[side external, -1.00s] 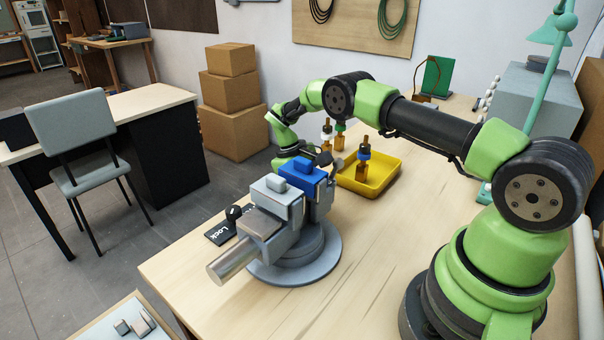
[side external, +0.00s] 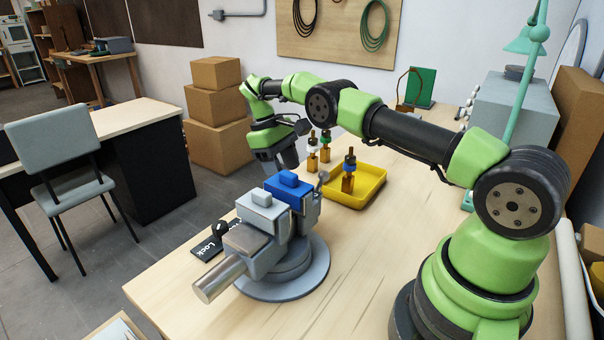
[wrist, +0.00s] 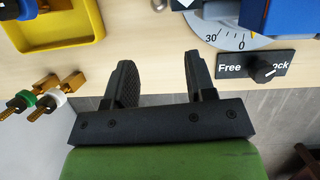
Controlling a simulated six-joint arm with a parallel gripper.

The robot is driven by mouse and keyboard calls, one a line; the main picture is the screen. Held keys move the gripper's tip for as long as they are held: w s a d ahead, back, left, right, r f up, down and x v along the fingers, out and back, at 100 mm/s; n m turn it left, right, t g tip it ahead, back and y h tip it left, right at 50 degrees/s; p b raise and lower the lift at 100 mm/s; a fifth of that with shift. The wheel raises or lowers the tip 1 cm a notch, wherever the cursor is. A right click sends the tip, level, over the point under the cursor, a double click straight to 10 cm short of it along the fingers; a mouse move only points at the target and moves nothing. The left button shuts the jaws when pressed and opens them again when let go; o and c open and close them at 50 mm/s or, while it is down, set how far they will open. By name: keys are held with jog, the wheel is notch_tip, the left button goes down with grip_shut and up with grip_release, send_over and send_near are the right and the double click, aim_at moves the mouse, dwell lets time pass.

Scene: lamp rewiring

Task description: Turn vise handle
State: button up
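The grey vise (side external: 262,240) stands on the bench on a round base, with a grey jaw block and a blue one (side external: 290,190). A small grey ball-ended lever (side external: 323,177), which looks like the handle, stands at its far side; a grey ball (wrist: 159,4) is cut by the top edge of the wrist view. My gripper (side external: 279,162) is beyond the vise, apart from it and from the lever. In the wrist view my gripper (wrist: 162,78) has its two fingers spread, with nothing between them.
A Free/Lock knob plate (wrist: 252,67) lies beside the vise's angle scale (wrist: 228,28); its pointer is near 0. A yellow tray (side external: 345,203) holds a brass part with a blue ring (side external: 349,170). Brass parts with green and white rings (wrist: 40,98) stand beside it.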

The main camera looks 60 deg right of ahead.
notch_tip(320, 180, up, 6)
jog(key=s+d+n+t+y, duration=0.1)
jog(key=s+d+n, duration=0.1)
jog(key=s, duration=0.1)
jog(key=t+y, duration=0.1)
jog(key=t, duration=0.2)
send_near(323, 177)
jog(key=shift+w+d+f, duration=0.35)
jog(key=shift+w+d, duration=0.05)
jog(key=shift+d, duration=0.1)
jog(key=shift+f, duration=0.3)
jog(key=f, duration=0.6)
jog(key=a+f, duration=0.1)
jog(key=f, duration=0.2)
jog(key=shift+s, duration=0.15)
grip_shut()
